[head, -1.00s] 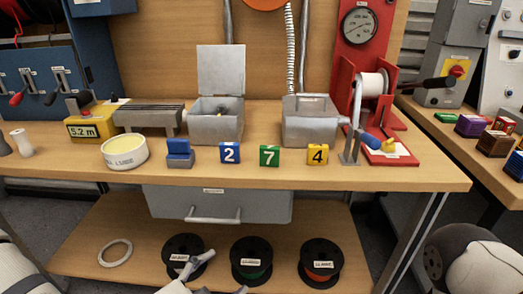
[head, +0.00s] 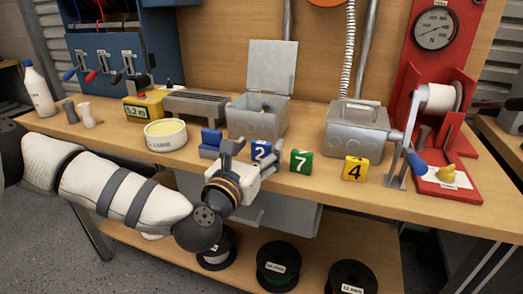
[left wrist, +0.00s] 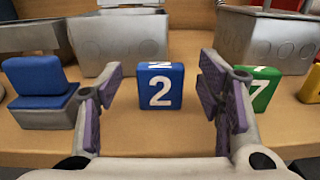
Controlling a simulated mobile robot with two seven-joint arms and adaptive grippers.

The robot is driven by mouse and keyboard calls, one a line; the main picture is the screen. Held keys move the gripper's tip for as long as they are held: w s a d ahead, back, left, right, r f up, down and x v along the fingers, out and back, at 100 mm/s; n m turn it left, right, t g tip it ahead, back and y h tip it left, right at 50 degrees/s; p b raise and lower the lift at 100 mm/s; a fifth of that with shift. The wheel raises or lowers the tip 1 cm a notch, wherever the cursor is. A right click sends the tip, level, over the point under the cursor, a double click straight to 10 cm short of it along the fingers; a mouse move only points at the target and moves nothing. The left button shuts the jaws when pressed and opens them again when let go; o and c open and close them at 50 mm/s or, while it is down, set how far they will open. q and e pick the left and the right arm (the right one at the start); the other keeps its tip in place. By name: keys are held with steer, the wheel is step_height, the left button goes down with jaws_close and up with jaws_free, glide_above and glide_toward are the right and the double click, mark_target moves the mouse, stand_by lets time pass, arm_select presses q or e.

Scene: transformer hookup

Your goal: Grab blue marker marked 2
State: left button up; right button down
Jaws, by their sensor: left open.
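The blue marker marked 2 (left wrist: 160,86) stands upright on the workbench, centred in the left wrist view. In the head view the blue marker (head: 260,149) shows just beyond my left gripper and is partly hidden by it. My left gripper (head: 251,155) is open and empty. In the left wrist view its fingers (left wrist: 162,92) stand to either side of the marker, apart from it, with gaps on both sides. My right gripper is not in view.
The green marker 7 (head: 301,161) stands close to the right, partly behind a finger in the wrist view. The yellow marker 4 (head: 354,168) is further right. A blue and grey block (head: 210,142) is at left. Open metal box (head: 258,118) and closed box (head: 356,130) stand behind.

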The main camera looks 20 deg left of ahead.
arm_select(q)
steer(key=shift+w+d, duration=0.1)
steer(key=shift+w, duration=1.15)
steer(key=c, duration=1.1)
steer(key=shift+o, duration=0.2)
